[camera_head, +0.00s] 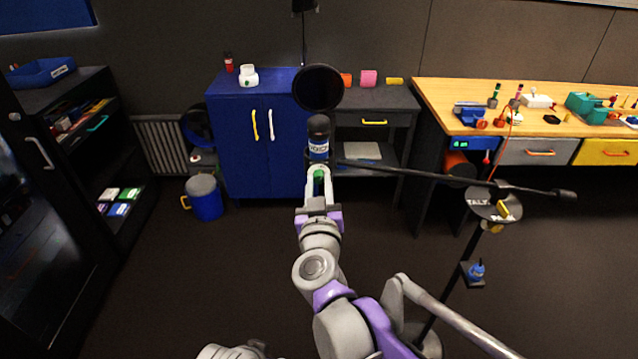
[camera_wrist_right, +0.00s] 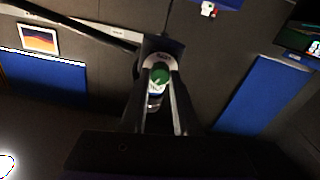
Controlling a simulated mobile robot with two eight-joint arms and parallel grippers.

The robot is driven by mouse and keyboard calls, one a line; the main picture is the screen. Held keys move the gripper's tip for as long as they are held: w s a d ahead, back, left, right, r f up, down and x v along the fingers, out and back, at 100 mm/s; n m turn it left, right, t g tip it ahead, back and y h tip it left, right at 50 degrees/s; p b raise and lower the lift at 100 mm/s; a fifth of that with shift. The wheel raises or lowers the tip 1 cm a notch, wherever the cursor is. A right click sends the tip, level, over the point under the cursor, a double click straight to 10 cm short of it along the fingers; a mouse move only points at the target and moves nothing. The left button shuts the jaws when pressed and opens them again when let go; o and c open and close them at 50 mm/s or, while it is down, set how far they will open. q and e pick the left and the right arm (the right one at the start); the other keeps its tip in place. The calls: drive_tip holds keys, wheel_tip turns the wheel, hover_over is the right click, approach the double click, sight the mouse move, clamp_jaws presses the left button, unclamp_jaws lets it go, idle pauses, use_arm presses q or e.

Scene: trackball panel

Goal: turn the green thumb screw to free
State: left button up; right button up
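The green thumb screw (camera_head: 319,183) is at the lower end of a dark microphone (camera_head: 319,128) in the head view. It also shows as a round green knob (camera_wrist_right: 160,76) in the right wrist view. My right gripper (camera_head: 318,175) reaches up to it, with one finger on each side of the knob. In the wrist view the right gripper (camera_wrist_right: 160,88) has its fingers apart around the knob; whether they press on it I cannot tell. My left gripper is not in view.
A thin boom (camera_head: 450,178) runs right from the microphone to a stand with a round plate (camera_head: 490,207). A round black disc (camera_head: 318,88) is above the microphone. A blue cabinet (camera_head: 255,165) and a wooden workbench (camera_head: 445,95) stand behind.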

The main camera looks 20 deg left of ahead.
clamp_jaws()
